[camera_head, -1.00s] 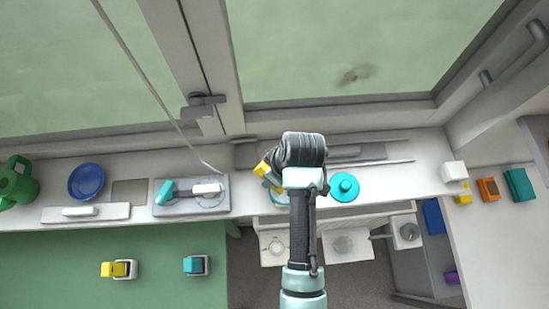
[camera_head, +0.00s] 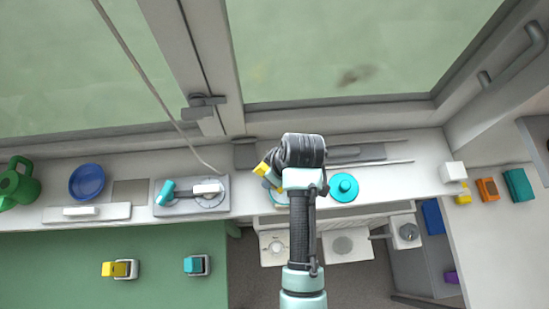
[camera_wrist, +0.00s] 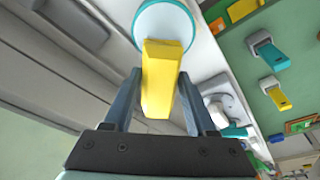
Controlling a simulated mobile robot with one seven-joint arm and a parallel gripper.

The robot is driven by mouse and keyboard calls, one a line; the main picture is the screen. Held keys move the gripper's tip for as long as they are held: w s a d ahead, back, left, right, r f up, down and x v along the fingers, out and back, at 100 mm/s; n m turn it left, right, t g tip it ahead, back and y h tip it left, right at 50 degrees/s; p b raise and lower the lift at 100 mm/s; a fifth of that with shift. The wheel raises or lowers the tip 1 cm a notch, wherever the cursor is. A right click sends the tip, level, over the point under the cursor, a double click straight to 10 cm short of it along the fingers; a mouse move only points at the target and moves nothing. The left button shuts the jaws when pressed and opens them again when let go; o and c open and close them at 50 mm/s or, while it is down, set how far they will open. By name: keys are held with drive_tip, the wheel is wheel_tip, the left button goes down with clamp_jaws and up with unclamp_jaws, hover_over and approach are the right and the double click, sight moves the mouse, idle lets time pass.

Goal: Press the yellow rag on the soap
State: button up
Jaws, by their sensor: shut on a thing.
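The yellow rag (camera_wrist: 160,82) looks like a stiff yellow block. It sits between the two fingers of my gripper (camera_wrist: 158,76) in the wrist view, and my gripper is shut on it. Its far end overlaps a round white dish with a teal rim (camera_wrist: 165,22). I cannot tell whether it touches the dish. In the head view a yellow corner of the rag (camera_head: 262,168) shows left of my wrist, above the partly hidden dish. White bars lie on a white tray (camera_head: 110,213) and on a grey board (camera_head: 164,208). I cannot tell which thing is the soap.
A teal round lid (camera_head: 343,188) lies just right of my arm on the narrow white sill. A blue bowl (camera_head: 87,181) and green watering can (camera_head: 17,184) stand at the left. A white block (camera_head: 453,172) is at the right. The window frame (camera_head: 200,107) rises behind.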

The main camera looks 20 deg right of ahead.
drive_tip(key=shift+s+f, duration=0.1)
drive_tip(key=p+v, duration=0.2)
drive_tip(key=w+p+v, duration=0.1)
drive_tip(key=p+v, duration=0.1)
drive_tip(key=p, duration=0.1)
drive_tip(key=p+v, duration=0.2)
drive_tip(key=v, duration=0.1)
drive_tip(key=shift+w+a+r, duration=0.2)
drive_tip(key=shift+w+a, duration=0.15)
drive_tip(key=shift+a, duration=0.05)
idle(0.8)
